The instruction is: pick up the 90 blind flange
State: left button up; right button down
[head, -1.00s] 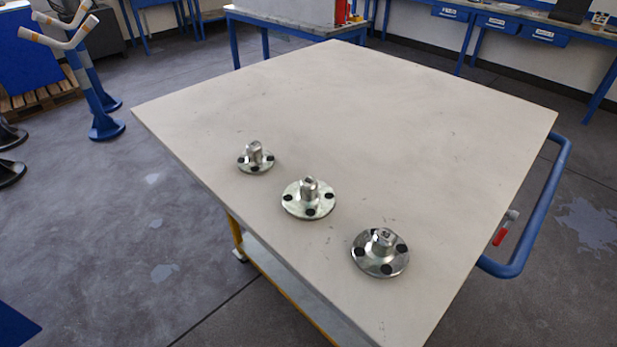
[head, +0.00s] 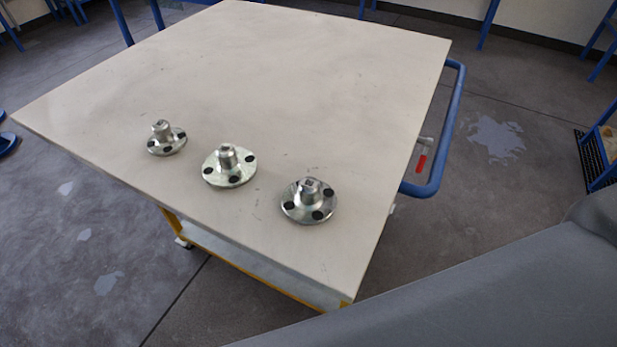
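Three silvery blind flanges with central hubs and dark bolt holes lie flat on the cart's pale top, in a diagonal row near its front edge. The left flange (head: 166,139) looks smallest. The middle flange (head: 229,166) is a little larger. The right flange (head: 308,201) is nearest to me and looks largest. Small marks on the hub tops are too small to read, so I cannot tell which is the 90 blind flange. No gripper is in view, and nothing holds the flanges.
The cart's top (head: 300,85) is bare behind the flanges. A blue push handle (head: 449,130) runs along its right side, with a red lever (head: 421,163) beside it. A grey part of my own body covers the lower right corner. Open floor lies left of the cart.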

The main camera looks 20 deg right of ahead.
aim_at(308, 202)
jog(key=z, duration=1.45)
jog(key=k+z, duration=0.1)
jog(key=z, duration=0.4)
jog(key=k+l, duration=0.1)
jog(key=k, duration=0.95)
